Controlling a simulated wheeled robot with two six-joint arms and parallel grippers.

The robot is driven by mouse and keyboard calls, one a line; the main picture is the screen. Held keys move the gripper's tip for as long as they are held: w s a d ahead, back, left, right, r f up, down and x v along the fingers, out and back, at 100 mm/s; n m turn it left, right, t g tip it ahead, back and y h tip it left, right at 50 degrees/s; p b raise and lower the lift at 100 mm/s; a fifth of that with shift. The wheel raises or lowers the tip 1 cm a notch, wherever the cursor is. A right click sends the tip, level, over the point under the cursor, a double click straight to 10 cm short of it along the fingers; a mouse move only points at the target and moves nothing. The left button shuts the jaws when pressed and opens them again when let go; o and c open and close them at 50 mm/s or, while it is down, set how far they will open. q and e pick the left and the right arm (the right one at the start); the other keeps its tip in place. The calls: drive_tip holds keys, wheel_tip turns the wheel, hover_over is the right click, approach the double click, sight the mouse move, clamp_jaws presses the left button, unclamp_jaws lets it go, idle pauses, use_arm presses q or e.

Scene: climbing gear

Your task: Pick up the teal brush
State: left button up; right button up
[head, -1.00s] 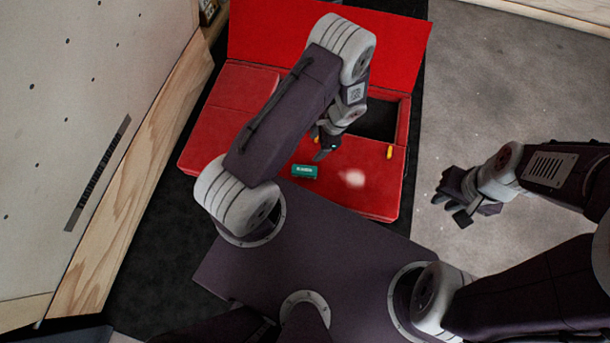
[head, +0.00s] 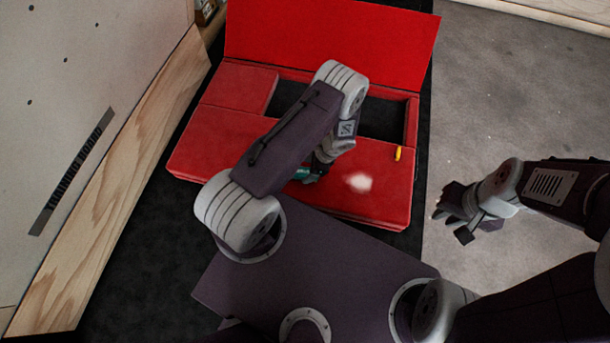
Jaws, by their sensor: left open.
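The teal brush (head: 301,174) lies on the front part of the red padded box (head: 210,142). My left arm and gripper cover most of it, and only a small teal part shows. My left gripper (head: 312,177) is low over the box, right at the brush, with its jaws open. I cannot tell whether its fingers touch the brush. My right gripper (head: 452,225) is apart from the box on the right, above the grey floor, empty, with its fingers spread.
The red box has a raised red lid (head: 335,40) and a dark open compartment (head: 381,119). A yellow item (head: 398,153) sits at the compartment's front right edge. A white patch (head: 358,182) marks the pad. A wooden-edged wall panel (head: 80,110) stands left. Grey floor (head: 520,90) at right is clear.

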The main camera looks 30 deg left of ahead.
sight(306, 172)
use_arm(q)
drive_tip(key=b+x, duration=0.1)
drive_tip(key=x, duration=0.2)
drive_tip(key=shift+f+b, duration=0.35)
drive_tip(key=shift+r, duration=0.2)
use_arm(e)
wheel_tip(306, 172, down, 3)
drive_tip(key=shift+r, duration=0.2)
use_arm(q)
drive_tip(key=shift+f, duration=0.25)
use_arm(e)
drive_tip(key=shift+f, duration=0.15)
use_arm(q)
clamp_jaws()
